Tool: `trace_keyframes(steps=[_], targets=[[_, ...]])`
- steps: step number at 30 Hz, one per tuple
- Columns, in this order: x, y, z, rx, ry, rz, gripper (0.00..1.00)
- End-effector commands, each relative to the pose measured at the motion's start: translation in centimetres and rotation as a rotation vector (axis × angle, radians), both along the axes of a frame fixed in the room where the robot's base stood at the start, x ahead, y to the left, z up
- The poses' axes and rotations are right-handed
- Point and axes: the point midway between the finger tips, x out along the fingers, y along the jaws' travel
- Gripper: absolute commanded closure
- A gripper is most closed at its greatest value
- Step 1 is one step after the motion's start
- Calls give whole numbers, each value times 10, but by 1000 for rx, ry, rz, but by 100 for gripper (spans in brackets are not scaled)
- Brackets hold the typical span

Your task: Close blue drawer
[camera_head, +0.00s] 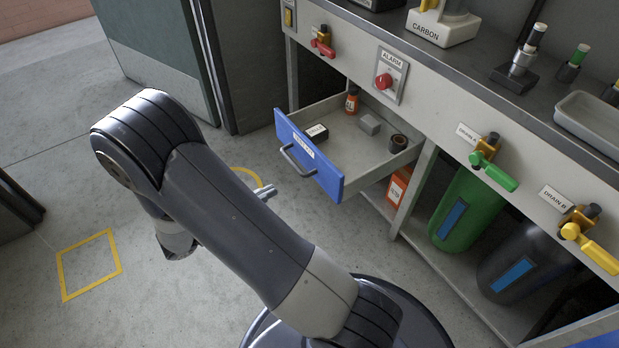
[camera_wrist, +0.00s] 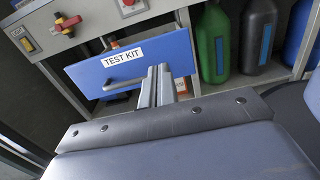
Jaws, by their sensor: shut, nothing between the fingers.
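The blue drawer (camera_head: 308,157) is pulled out from the workbench in the head view. Its front has a grey bar handle and a label, read as TEST KIT in the wrist view (camera_wrist: 130,62). Inside the drawer lie a dark labelled box (camera_head: 317,132), an orange bottle (camera_head: 352,101), a grey block (camera_head: 370,123) and a dark roll (camera_head: 398,143). My gripper (camera_head: 268,191) is shut and empty, in front of the drawer front. In the wrist view my gripper (camera_wrist: 159,70) overlaps the right part of the front, beside the handle; I cannot tell whether it touches.
A red alarm button (camera_head: 383,81) and valves with red, green (camera_head: 493,172) and yellow handles sit on the bench front. Green (camera_head: 465,208) and black (camera_head: 520,262) containers stand below. The bench top holds a carbon unit and a tray. Floor left of the drawer is clear.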

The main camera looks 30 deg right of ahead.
Motion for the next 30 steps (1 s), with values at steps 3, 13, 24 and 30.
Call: trace_keyframes(steps=[3,13,24,30], targets=[[0,-14,-1,0,0,-6,100],[1,-78,-2,1,-2,-8,100],[4,-129,-1,2,0,-4,100],[4,-137,0,1,0,-3,100]])
